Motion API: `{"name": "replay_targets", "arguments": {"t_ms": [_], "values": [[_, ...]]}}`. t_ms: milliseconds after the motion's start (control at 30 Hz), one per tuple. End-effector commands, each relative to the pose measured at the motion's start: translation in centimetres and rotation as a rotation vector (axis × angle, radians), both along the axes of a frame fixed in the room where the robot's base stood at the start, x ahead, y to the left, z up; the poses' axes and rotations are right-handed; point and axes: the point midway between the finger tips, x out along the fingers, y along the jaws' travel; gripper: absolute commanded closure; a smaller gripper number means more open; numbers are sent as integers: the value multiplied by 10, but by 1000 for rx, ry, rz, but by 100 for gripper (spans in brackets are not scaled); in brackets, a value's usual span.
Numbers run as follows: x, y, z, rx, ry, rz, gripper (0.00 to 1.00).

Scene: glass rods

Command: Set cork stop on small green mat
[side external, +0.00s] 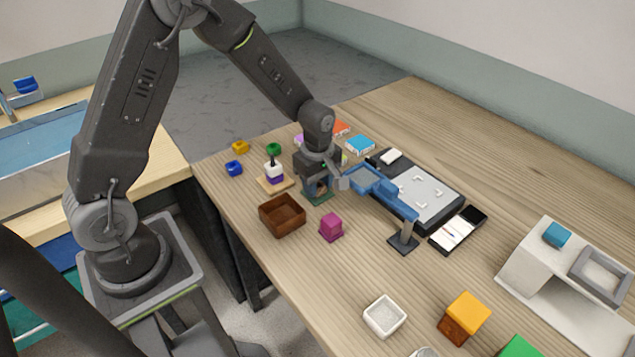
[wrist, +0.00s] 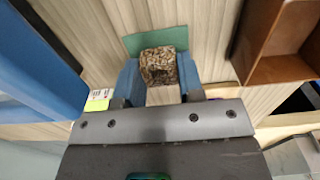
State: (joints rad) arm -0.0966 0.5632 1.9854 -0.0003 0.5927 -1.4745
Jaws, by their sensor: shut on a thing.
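The cork stop (wrist: 160,62) is a speckled brown block. In the wrist view it sits between the blue fingers of my gripper (wrist: 158,72), which is shut on it. The small green mat (wrist: 172,37) shows just beyond and partly under the cork in that view. Whether the cork touches the mat or hangs slightly above it I cannot tell. In the side view my gripper (side external: 318,187) points down over the mat (side external: 326,197), of which only an edge shows. The cork is mostly hidden by the fingers there.
A brown wooden box (side external: 282,216) stands close to the mat, with a magenta block (side external: 331,228) in front. A blue trough on a stand (side external: 385,190) is close at the right of my gripper. A stacking toy (side external: 275,174) stands to the left.

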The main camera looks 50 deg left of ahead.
Motion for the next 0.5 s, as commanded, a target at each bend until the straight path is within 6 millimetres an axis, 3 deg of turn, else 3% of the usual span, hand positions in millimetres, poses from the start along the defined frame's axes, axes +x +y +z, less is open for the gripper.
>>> {"name": "replay_targets", "arguments": {"t_ms": [100, 133, 300, 400, 500], "values": [[0, 0, -3, 0, 1, 0, 87], [0, 0, -3, 0, 1, 0, 63], [0, 0, -3, 0, 0, 0, 47], [0, 0, -3, 0, 0, 0, 39], [0, 0, -3, 0, 0, 0, 39]]}}
